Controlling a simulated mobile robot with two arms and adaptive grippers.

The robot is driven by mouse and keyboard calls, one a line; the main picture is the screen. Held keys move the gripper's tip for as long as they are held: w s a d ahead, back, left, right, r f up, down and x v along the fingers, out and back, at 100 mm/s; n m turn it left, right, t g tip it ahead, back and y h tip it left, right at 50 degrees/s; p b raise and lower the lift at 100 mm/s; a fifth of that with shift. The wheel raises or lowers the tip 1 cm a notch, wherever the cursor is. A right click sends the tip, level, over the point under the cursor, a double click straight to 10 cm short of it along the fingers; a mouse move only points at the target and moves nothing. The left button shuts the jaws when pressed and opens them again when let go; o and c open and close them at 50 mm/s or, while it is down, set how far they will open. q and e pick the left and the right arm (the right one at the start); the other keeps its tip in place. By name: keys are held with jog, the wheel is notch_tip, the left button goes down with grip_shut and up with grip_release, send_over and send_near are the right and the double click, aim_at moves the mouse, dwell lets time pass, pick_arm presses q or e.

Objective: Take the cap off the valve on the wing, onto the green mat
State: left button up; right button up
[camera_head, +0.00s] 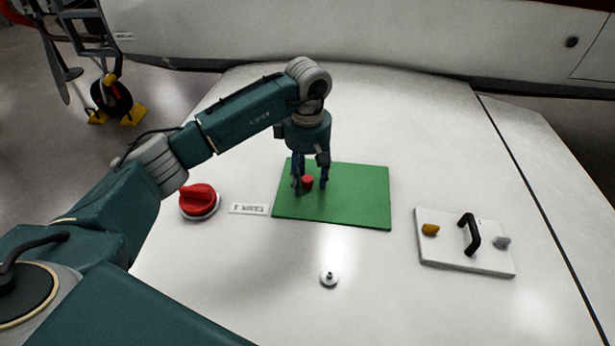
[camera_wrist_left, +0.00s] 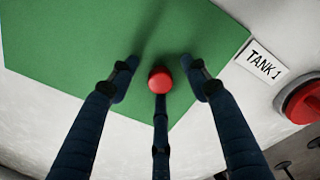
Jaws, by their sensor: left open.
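The small red cap (camera_head: 307,183) is on the green mat (camera_head: 360,205), towards the mat's left side. My left gripper (camera_head: 311,187) points down over the mat, its fingers open around the cap. In the left wrist view the cap (camera_wrist_left: 160,80) sits between the spread fingertips (camera_wrist_left: 163,77), with visible gaps on both sides. A small silver valve (camera_head: 329,279) with a dark tip stands bare on the white wing, in front of the mat. My right gripper is not in view.
A large red knob (camera_head: 198,199) and a "TANK 1" label (camera_head: 249,209) are left of the mat. A white panel (camera_head: 460,258) with a black handle, a yellow knob and a grey knob lies at right. The wing around the valve is clear.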

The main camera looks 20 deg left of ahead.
aim_at(308, 178)
pick_arm(q)
jog(key=shift+r+p, duration=1.55)
jog(key=shift+r, duration=2)
jog(key=shift+f, duration=0.1)
